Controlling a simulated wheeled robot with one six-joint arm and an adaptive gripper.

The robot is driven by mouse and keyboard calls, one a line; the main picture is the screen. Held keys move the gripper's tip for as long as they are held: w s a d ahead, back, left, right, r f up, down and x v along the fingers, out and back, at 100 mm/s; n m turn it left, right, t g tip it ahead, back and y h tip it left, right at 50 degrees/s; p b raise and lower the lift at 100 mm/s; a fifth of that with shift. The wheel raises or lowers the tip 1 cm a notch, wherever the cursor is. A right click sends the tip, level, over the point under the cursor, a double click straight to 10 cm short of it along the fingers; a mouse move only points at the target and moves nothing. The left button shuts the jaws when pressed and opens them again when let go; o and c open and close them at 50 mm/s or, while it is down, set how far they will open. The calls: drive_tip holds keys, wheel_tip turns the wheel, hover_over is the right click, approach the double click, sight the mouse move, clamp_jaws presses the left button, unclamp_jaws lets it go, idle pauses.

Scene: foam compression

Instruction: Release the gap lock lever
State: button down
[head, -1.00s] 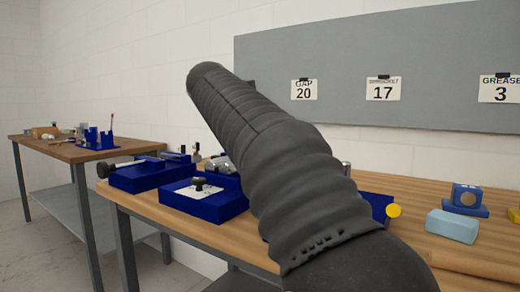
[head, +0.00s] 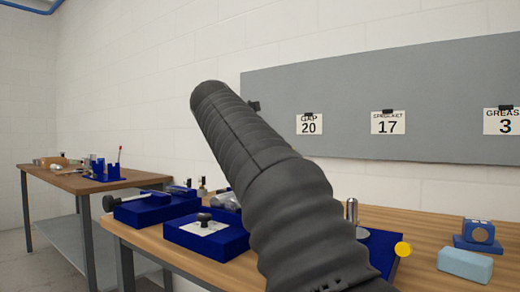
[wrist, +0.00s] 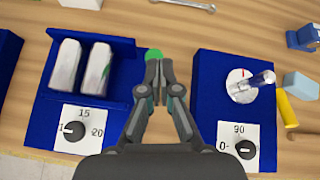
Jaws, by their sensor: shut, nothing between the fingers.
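In the wrist view my gripper (wrist: 160,72) is shut and empty, with its fingertips over the right part of a blue fixture (wrist: 112,51). A green knob (wrist: 153,54) shows just beyond the fingertips. It may be the end of the lock lever; any shaft is hidden behind the fingers, and I cannot tell whether they touch it. Two pale rollers (wrist: 66,70) lie side by side on the fixture. A dial (wrist: 74,131) on a white plate marked 15 and 20 is in front of them. In the head view my arm hides the gripper.
A second blue fixture (wrist: 208,85) with a dial (wrist: 245,149) marked 90 stands to the right. A yellow handle (wrist: 286,108) and a light blue block (wrist: 302,86) lie beside it. A wrench (wrist: 184,4) lies behind. A "GAP 20" card (head: 309,125) hangs on the grey board.

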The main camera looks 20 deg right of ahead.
wheel_tip(320, 180, up, 6)
drive_tip(key=s+a, duration=0.2)
drive_tip(key=shift+a+f, duration=0.2)
drive_tip(key=shift+a, duration=0.1)
idle(0.5)
